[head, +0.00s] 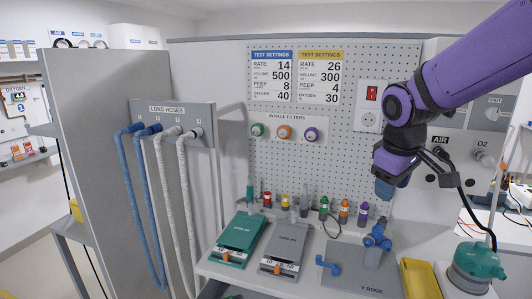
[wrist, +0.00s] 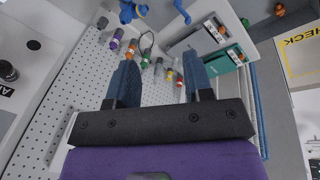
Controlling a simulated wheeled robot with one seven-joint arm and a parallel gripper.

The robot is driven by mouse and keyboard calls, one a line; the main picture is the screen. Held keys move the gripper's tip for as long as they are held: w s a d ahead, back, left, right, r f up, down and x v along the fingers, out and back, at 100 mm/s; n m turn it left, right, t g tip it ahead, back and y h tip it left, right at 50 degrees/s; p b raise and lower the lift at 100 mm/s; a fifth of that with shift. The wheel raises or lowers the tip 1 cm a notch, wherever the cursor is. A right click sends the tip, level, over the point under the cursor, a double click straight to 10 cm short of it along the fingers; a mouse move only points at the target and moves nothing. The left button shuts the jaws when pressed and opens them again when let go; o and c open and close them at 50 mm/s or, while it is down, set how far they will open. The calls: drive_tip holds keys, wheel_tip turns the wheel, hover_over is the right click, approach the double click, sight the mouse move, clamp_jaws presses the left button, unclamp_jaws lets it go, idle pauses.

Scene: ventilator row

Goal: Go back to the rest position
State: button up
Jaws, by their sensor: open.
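My gripper (head: 388,188) hangs from my raised purple arm at the right of the head view, in front of the pegboard's right edge and above the worktop. In the wrist view my gripper (wrist: 160,75) shows two blue fingers spread apart with nothing between them. Bottles and fittings on the worktop show beyond the fingers, apart from them. The fingertips are partly hidden by the wrist in the head view.
Below my gripper are a blue Y-piece (head: 377,236) on the grey dock (head: 362,270) and several coloured bottles. A green device (head: 240,240) and a grey device (head: 286,248) lie left. A yellow tray (head: 420,281) and a teal canister (head: 475,265) stand right. Hoses (head: 139,190) hang left.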

drive_tip(key=s+d+r+m+t, duration=0.1)
drive_tip(key=s+d+r+m, duration=0.1)
drive_tip(key=s, duration=0.7)
drive_tip(key=s+d+r+m+t+y, duration=0.1)
drive_tip(key=s+d+r+m, duration=0.1)
drive_tip(key=s, duration=0.8)
drive_tip(key=r+m, duration=0.1)
drive_tip(key=m, duration=0.1)
drive_tip(key=shift+s+d+r+m, duration=0.25)
drive_tip(key=shift+r+m, duration=0.05)
drive_tip(key=shift+m, duration=0.1)
